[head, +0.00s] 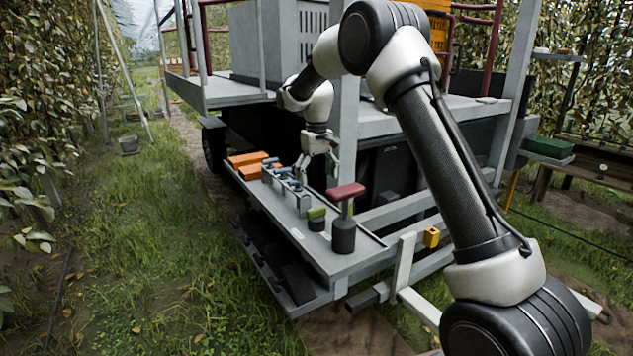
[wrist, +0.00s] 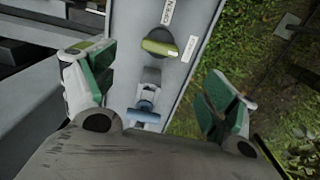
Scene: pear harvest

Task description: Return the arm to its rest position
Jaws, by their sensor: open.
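My arm reaches across the head view to my gripper (head: 316,168), which hangs over the tool tray (head: 335,262) on the side of the grey platform. In the wrist view my gripper (wrist: 160,82) is open, its two green-padded fingers wide apart with nothing held between them. A blue-handled tool (wrist: 143,115) in a grey holder shows between and below the fingers, apart from them.
Orange boxes (head: 248,160) lie at the tray's far end. A platform post (head: 343,130) and railings rise close beside my arm. A green box (head: 547,147) sits on a shelf at right. Open grass (head: 150,230) lies left, with a bucket (head: 129,145) and leafy rows.

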